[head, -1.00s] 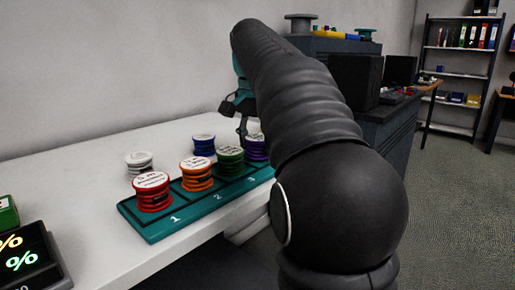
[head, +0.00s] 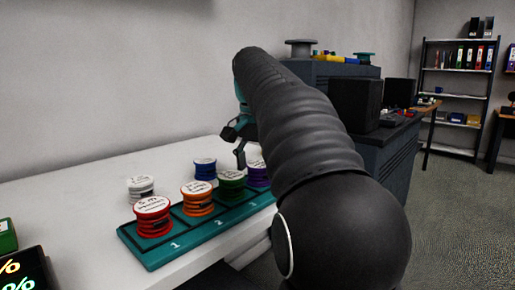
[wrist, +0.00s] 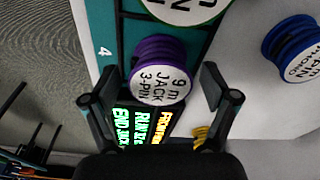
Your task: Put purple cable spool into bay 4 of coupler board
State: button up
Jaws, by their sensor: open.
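The purple cable spool (wrist: 160,70) has a white label reading "9 m JACK 3-PIN". It stands on the teal coupler board (wrist: 104,75) beside the printed 4, at the far end of the row in the head view (head: 258,174). In the head view it is partly hidden by the green spool and my arm. My gripper (wrist: 155,95) is open, with one finger on each side of the purple spool in the wrist view and gaps showing. In the head view my gripper (head: 240,150) is just above and left of that spool.
Red (head: 153,217), orange (head: 198,199) and green (head: 231,184) spools stand along the board (head: 150,257). Blue (head: 205,169) and white (head: 141,188) spools stand behind on the white table (head: 80,205). A lit text display (wrist: 140,123) shows beyond the purple spool.

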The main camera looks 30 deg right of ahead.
aim_at(256, 166)
notch_tip(256, 166, up, 12)
jog(key=a+p, duration=0.1)
jog(key=p, duration=0.2)
jog(key=shift+s+f, duration=0.15)
jog(key=shift+s, duration=0.2)
jog(key=shift+a, duration=0.1)
